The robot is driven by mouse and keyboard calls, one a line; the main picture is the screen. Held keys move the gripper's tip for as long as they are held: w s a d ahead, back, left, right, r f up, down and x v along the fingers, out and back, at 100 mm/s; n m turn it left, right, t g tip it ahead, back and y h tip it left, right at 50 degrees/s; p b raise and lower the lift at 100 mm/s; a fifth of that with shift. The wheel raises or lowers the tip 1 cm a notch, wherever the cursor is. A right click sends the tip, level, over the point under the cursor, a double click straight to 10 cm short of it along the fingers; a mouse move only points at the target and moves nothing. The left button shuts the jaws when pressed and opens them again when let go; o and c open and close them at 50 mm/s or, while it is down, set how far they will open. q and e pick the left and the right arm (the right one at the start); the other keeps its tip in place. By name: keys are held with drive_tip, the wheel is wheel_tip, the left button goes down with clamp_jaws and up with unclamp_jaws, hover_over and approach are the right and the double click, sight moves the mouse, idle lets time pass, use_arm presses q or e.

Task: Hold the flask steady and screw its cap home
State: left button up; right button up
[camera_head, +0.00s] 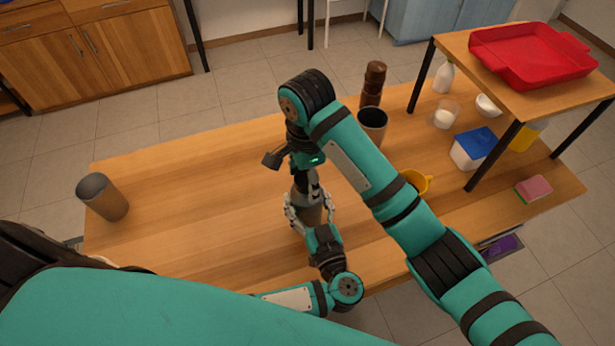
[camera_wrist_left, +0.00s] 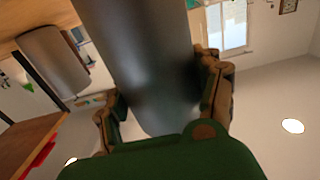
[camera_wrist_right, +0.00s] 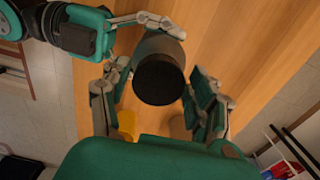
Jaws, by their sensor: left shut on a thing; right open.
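The flask (camera_head: 311,214) is a brown-grey cylinder standing near the middle of the table. My left gripper (camera_head: 309,210) is shut on its body from the near side; in the left wrist view the flask (camera_wrist_left: 145,60) fills the space between the fingers. A dark round cap (camera_wrist_right: 159,79) is at the top of the flask in the right wrist view; how far it is seated cannot be told. My right gripper (camera_wrist_right: 160,88) is open above the flask, its fingers spread on either side of the cap. In the head view my right arm partly hides the flask's top.
A grey, dark-topped container (camera_head: 103,197) stands at the table's left. An open grey cup (camera_head: 372,126), dark brown mill (camera_head: 374,84), and yellow mug (camera_head: 416,181) are to the right. A blue-lidded tub (camera_head: 472,149) stands by a raised shelf bearing a red tray (camera_head: 530,55). The left-centre table is clear.

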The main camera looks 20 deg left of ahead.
drive_tip(key=n, duration=0.5)
drive_tip(key=shift+a+r, duration=0.15)
drive_tip(key=shift+a, duration=0.05)
drive_tip(key=n, duration=0.3)
drive_tip(key=shift+d+n, duration=0.1)
drive_tip(key=shift+n, duration=0.2)
drive_tip(key=n, duration=0.3)
drive_tip(key=shift+n, duration=0.3)
drive_tip(key=n, duration=0.4)
drive_tip(key=shift+s, duration=0.15)
